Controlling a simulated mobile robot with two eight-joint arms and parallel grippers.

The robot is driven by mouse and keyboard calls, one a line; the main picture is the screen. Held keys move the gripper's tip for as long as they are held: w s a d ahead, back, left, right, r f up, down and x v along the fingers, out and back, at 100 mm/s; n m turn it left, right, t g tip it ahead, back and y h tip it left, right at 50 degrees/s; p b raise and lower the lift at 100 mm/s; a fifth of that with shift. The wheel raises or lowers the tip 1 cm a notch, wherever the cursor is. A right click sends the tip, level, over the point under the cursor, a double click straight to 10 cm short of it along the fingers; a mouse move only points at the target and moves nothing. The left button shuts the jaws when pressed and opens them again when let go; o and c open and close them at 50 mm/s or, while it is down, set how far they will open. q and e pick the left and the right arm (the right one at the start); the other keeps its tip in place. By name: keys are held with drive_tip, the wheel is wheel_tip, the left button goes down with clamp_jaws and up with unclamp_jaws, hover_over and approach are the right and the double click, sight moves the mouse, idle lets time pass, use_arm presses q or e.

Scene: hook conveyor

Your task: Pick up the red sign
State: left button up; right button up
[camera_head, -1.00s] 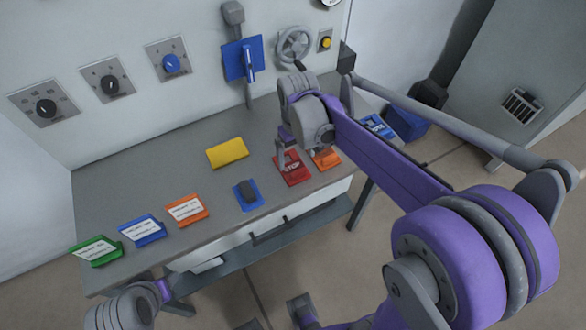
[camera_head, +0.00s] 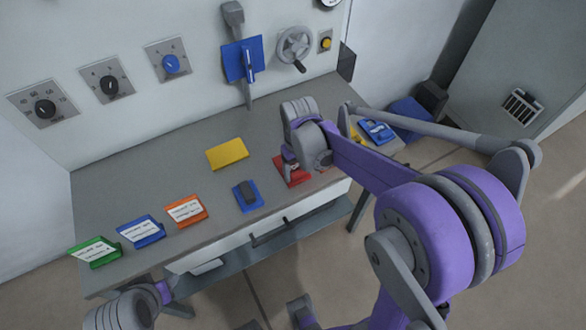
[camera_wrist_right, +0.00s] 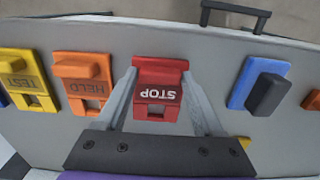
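The red sign (camera_head: 297,178), marked STOP, lies on the grey table near its front edge. In the right wrist view the red sign (camera_wrist_right: 157,72) sits between the two fingers of my right gripper (camera_wrist_right: 159,80). The fingers are open, one on each side, with narrow gaps visible by the sign. In the head view my right gripper (camera_head: 290,168) is low over the sign and hides part of it. My left gripper (camera_head: 164,291) is at the lower left, away from the sign; its fingers cannot be made out.
In the wrist view an orange HELD sign (camera_wrist_right: 84,82) and yellow TEST sign (camera_wrist_right: 27,80) stand to the left, a blue one (camera_wrist_right: 250,80) to the right. In the head view a yellow block (camera_head: 227,153) lies behind. Green (camera_head: 95,252), blue (camera_head: 141,231) and orange (camera_head: 186,210) labelled signs line the left.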

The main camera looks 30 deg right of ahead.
drive_tip(key=c, duration=0.9)
drive_tip(key=shift+r, duration=0.1)
wheel_tip(320, 180, up, 10)
drive_tip(key=shift+s+f+p, duration=0.15)
drive_tip(key=shift+p, duration=0.3)
